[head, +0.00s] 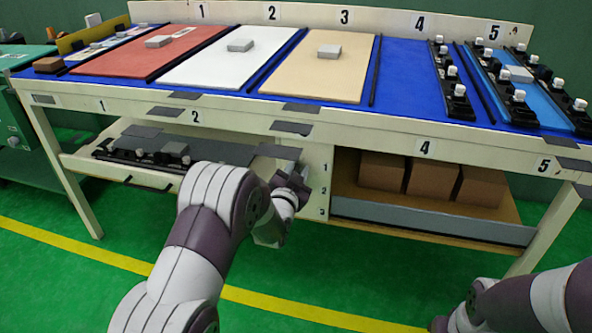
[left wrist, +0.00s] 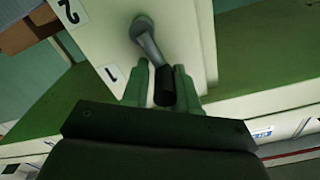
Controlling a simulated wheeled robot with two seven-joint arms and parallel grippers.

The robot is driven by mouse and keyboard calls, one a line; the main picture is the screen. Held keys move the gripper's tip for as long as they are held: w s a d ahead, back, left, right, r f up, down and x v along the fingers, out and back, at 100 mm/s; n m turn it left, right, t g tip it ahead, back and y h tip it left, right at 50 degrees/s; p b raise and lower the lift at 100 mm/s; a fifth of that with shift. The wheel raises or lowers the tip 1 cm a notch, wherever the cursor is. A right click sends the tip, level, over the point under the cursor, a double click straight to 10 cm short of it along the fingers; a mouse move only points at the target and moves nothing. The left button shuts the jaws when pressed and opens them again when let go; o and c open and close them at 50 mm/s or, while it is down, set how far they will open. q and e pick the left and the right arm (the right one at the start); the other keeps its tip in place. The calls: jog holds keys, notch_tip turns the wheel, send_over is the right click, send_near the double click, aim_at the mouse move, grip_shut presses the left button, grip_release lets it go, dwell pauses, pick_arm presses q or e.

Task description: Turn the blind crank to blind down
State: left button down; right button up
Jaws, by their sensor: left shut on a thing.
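The blind crank shows in the left wrist view as a grey arm (left wrist: 148,40) with a black handle (left wrist: 164,88), mounted on a cream panel (left wrist: 115,45) with number labels. My left gripper (left wrist: 162,78) has its two green-grey fingers on either side of the black handle, shut on it. The crank arm runs from the handle up and left to its round pivot. In the head view my left gripper (head: 285,195) is at the cream panel under the table, and my own arm hides the crank there. My right arm is at the bottom right; its gripper (head: 445,324) is cut off by the frame edge.
The long table (head: 240,115) carries red, white and tan panels, small grey blocks and racks of black clips. Under it are an open drawer (head: 130,182) at left and a shelf with brown boxes (head: 430,180) at right. The green floor in front is clear.

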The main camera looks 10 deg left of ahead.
pick_arm(q)
jog(key=shift+s+d+f+m, duration=0.15)
jog(key=shift+f+m, duration=0.3)
jog(key=shift+m, duration=0.05)
dwell(1.5)
dwell(0.4)
jog(key=c, duration=1)
grip_release()
jog(key=shift+r, duration=0.2)
jog(key=shift+s+r+p, duration=0.15)
jog(key=shift+p, duration=0.15)
jog(key=shift+s+a+p, duration=0.15)
jog(key=shift+s+p, duration=0.9)
jog(key=shift+s, duration=2.05)
jog(key=shift+s+a+p, duration=0.1)
jog(key=shift+s+p, duration=0.9)
jog(key=shift+s, duration=2.05)
